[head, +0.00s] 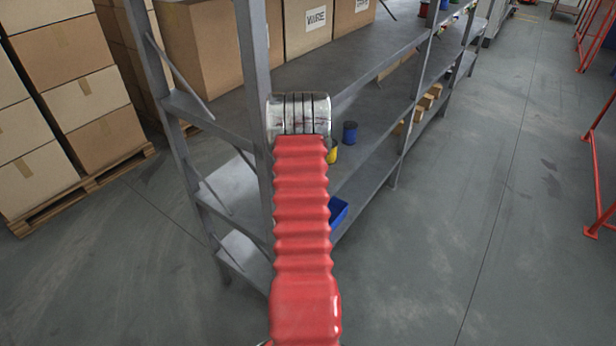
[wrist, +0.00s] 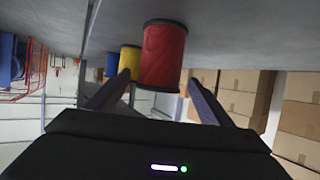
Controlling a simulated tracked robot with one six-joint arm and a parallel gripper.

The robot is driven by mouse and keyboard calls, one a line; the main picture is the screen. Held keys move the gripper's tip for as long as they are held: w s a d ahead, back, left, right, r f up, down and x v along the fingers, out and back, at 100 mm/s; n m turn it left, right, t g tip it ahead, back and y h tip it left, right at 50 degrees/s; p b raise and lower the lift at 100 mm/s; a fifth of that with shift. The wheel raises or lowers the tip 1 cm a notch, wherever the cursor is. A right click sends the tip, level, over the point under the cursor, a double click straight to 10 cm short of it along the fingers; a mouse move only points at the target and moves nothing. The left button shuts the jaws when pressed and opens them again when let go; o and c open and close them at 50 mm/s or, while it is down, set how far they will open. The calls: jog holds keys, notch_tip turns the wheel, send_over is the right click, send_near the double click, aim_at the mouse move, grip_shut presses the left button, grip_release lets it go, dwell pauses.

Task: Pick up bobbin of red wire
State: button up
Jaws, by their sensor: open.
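The bobbin of red wire (wrist: 163,55), with dark end flanges, shows in the wrist view, which looks upside down. It rests on a grey shelf (wrist: 225,45) with its axis upright. My gripper (wrist: 158,77) is open and empty, its two fingers spread on either side of the red bobbin in the picture. The bobbin seems to lie at or just past the fingertips; the exact depth I cannot tell. In the head view my red-sleeved arm hides the red bobbin and the gripper.
A yellow bobbin (wrist: 130,60) and a blue bobbin (wrist: 112,66) stand in a row beyond the red one. In the head view, a rack post (head: 253,80) is close by my arm's left, and a blue bin (head: 338,211) lies lower.

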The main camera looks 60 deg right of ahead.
jog(key=shift+x, duration=2.6)
jog(key=shift+s, duration=0.15)
jog(key=shift+c, duration=0.3)
jog(key=c, duration=1.3)
